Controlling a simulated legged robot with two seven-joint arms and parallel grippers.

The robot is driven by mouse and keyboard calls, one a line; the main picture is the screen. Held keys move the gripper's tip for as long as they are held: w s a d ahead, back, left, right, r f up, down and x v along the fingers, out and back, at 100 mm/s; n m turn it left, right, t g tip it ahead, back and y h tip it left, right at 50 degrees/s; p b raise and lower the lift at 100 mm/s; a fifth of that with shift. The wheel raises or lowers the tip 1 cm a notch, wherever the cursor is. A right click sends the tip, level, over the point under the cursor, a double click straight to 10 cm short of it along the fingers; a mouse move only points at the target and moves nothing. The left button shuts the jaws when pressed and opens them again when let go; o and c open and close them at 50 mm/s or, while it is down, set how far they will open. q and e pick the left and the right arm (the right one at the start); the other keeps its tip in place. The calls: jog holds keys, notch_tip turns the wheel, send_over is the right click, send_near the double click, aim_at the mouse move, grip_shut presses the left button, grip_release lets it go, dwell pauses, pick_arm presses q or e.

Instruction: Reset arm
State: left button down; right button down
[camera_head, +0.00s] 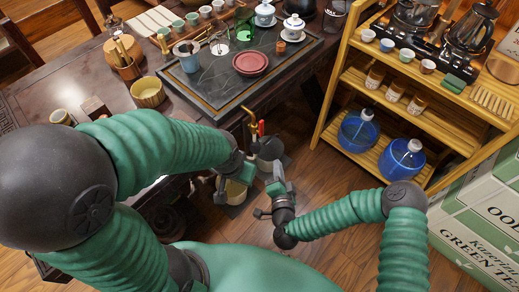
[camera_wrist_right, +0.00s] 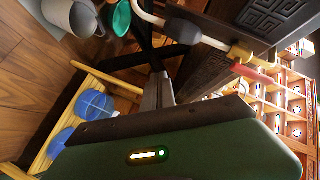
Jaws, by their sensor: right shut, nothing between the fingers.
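My right gripper (camera_head: 278,168) is in the head view at lower centre, past the table's front edge and above the floor. Its fingers are shut with nothing between them. They also show in the right wrist view (camera_wrist_right: 160,88), pointing up the picture. My left gripper (camera_head: 222,194) hangs to the left of the right one, at the end of the green left arm. It is dark and small, and I cannot tell whether its fingers are apart. The two grippers are apart from each other.
The dark tea table (camera_head: 45,90) carries a black tray (camera_head: 215,92) with a red dish (camera_head: 250,63). Taps with red and yellow handles (camera_head: 257,130) are close to my right gripper. A wooden shelf (camera_head: 330,130) with blue water bottles (camera_head: 358,130) stands right, beside green-and-white boxes (camera_head: 480,215).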

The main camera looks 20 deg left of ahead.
dwell(0.3)
jog(key=d+r+n+g+h, duration=0.3)
jog(key=d+n+g, duration=0.45)
jog(key=d, duration=0.85)
jog(key=s+d+r+g+h, duration=0.2)
jog(key=s+d+r, duration=0.2)
jog(key=s+d, duration=0.3)
jog(key=s+d+r+g+h, duration=0.1)
jog(key=s+d+r+h, duration=0.1)
jog(key=s+d+r, duration=0.5)
notch_tip(320, 180, up, 19)
jog(key=d+m+p, duration=0.1)
jog(key=d+p, duration=0.1)
jog(key=p, duration=1.8)
jog(key=shift+w+d+f+g+p, duration=0.2)
jog(key=shift+w+d+g+p, duration=0.1)
jog(key=shift+w+g, duration=0.1)
